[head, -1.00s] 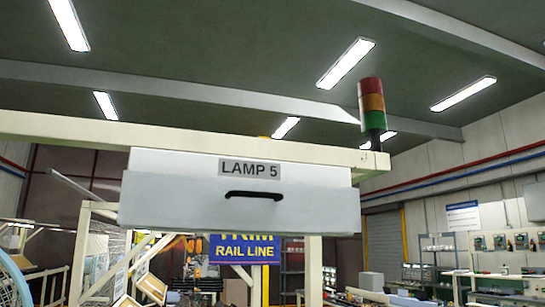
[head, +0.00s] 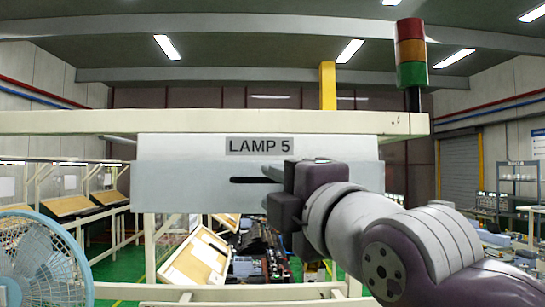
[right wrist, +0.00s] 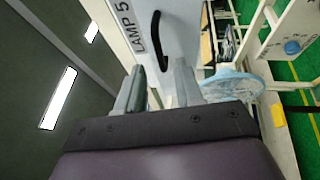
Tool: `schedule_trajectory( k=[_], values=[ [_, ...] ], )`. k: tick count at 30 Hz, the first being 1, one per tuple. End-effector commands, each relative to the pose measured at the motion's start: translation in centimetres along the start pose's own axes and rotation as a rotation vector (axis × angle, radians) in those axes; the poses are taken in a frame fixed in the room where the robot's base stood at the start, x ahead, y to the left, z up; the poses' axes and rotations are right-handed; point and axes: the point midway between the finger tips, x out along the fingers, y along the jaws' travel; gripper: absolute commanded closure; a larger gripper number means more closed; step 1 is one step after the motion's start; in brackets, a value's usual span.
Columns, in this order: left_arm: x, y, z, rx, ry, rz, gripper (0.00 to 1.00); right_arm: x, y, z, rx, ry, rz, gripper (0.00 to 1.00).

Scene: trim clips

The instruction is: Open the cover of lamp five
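The pale grey cover (head: 175,186) of lamp five sits under the cream beam, below the label "LAMP 5" (head: 260,146). Its black bar handle (head: 243,180) is partly hidden behind my right gripper (head: 273,171). The right wrist view shows the cover (right wrist: 183,25), the label (right wrist: 127,27) and the handle (right wrist: 156,35). There, my right gripper (right wrist: 159,68) is open, its fingers on either side of the handle's near end. I cannot tell how far the tips are from the handle; they do not grip it. My left gripper is out of view.
The cream beam (head: 190,122) runs across above the cover. A signal tower (head: 411,55) stands at its right end. A blue fan (head: 40,262) stands at lower left. Benches with tilted boards (head: 75,207) are behind. The space left of the cover's front looks free.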

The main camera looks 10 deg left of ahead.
Motion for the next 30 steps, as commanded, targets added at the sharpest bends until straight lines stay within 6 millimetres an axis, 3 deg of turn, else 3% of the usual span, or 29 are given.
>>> schedule_trajectory(
  k=[1, 6, 15, 16, 19, 30],
  values=[
    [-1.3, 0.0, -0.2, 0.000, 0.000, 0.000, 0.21, 1.2, 0.6, 0.1, 0.000, 0.000, -0.002, 0.64],
    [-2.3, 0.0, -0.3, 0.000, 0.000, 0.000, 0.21, 3.4, 0.2, 0.0, 0.001, 0.000, -0.002, 0.64],
    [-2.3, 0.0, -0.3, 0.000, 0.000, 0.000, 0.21, 3.7, -0.1, 0.0, 0.001, -0.001, 0.001, 0.64],
    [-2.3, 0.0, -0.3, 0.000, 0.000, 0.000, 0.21, 3.7, -0.1, 0.0, 0.001, -0.001, 0.001, 0.67],
    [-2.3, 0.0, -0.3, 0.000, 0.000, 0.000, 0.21, 3.7, -0.1, 0.0, 0.001, -0.001, 0.001, 1.00],
    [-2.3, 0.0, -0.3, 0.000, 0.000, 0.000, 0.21, 3.7, -0.1, 0.0, 0.001, -0.001, 0.000, 1.00]
  ],
)
